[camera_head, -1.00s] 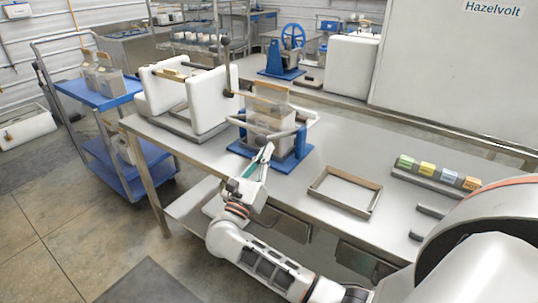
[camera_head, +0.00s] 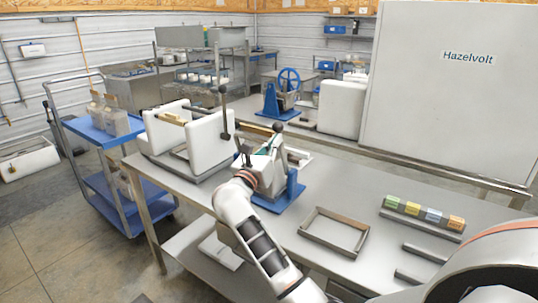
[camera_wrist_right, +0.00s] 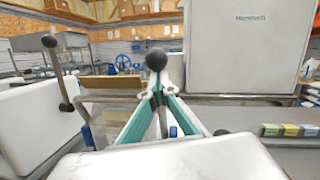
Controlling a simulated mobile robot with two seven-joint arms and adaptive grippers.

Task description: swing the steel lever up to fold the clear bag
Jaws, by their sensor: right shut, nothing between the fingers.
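My right gripper (camera_head: 269,146) is shut and empty, over the blue-based folding stand (camera_head: 283,196) on the steel table. In the right wrist view its teal-lined fingers (camera_wrist_right: 156,92) meet just below a black ball knob (camera_wrist_right: 156,59). That knob (camera_head: 278,126) also shows beyond the gripper in the head view; I cannot tell whether the fingers touch it. The steel lever's bar is mostly hidden by my gripper. A tan strip (camera_wrist_right: 110,82) shows left of the fingers; the clear bag is mostly hidden behind my wrist. My left gripper is out of view.
A steel rod with black knobs (camera_head: 223,112) stands left of the stand, beside white blocks (camera_head: 206,135). An empty metal frame (camera_head: 334,232) and a rail with coloured blocks (camera_head: 424,212) lie to the right. A blue cart (camera_head: 95,130) stands left of the table (camera_head: 185,205).

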